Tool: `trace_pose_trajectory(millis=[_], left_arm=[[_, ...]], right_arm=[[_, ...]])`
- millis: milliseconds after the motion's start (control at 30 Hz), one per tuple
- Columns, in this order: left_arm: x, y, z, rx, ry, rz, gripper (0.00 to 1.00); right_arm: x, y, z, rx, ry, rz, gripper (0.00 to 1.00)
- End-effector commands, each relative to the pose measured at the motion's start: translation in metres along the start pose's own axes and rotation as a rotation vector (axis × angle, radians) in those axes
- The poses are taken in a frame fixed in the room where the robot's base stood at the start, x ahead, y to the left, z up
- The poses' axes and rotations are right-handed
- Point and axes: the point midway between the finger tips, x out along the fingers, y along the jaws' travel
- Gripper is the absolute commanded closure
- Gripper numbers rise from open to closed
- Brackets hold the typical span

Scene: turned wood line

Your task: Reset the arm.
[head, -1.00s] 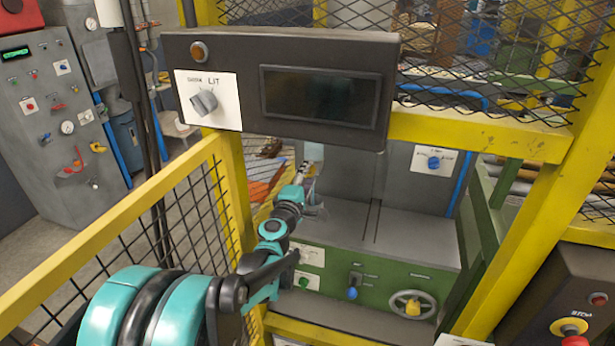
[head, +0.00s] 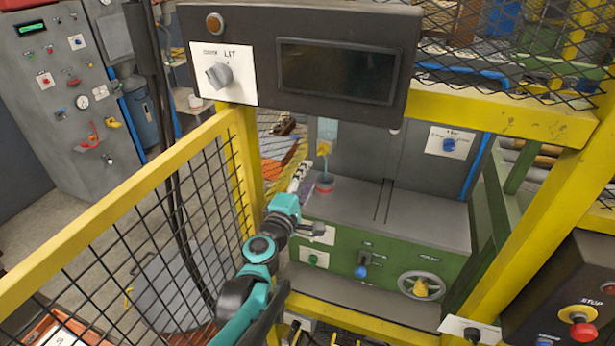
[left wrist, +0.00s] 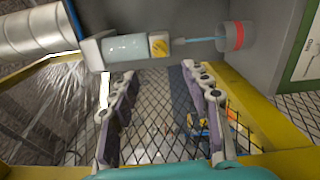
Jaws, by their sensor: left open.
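My left arm, teal and black, reaches up from the bottom of the head view. My left gripper (head: 302,175) is beside the machine's bed, left of a small grey cup with a red band (head: 324,184). In the left wrist view the gripper (left wrist: 159,75) has its two fingers spread wide with nothing between them. My right gripper is not in view.
A yellow mesh fence (head: 120,225) runs along the left. A dark panel with a knob and screen (head: 300,55) hangs above my gripper. The green machine front (head: 400,262) carries a handwheel (head: 420,285). A stop-button box (head: 565,290) stands at the right.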

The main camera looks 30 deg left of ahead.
Motion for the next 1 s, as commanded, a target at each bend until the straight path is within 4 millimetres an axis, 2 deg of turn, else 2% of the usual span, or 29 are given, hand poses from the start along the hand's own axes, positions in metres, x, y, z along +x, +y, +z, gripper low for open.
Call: trace_pose_trajectory(millis=[400,467,567,667,700,800,900,1000], left_arm=[[0.000,-0.001,0.004,0.012,-0.010,-0.004,0.52],[-0.002,-0.003,0.015,0.051,-0.040,-0.016,0.52],[-0.010,-0.015,0.055,0.202,-0.150,-0.063,0.52],[-0.032,-0.043,0.110,0.449,-0.326,-0.146,0.52],[-0.046,-0.058,0.129,0.566,-0.403,-0.186,0.52],[-0.087,-0.101,0.162,0.860,-0.589,-0.294,0.52],[-0.128,-0.138,0.168,1.134,-0.735,-0.402,0.52],[-0.161,-0.163,0.156,1.359,-0.831,-0.499,0.52]], right_arm=[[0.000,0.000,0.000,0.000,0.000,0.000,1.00],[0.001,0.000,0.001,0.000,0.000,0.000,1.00],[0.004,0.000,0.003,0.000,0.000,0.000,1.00],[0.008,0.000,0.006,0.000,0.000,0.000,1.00],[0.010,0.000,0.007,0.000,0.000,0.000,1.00],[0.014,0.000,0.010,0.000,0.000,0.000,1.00],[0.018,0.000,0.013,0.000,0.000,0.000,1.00],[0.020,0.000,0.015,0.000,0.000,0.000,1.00]])
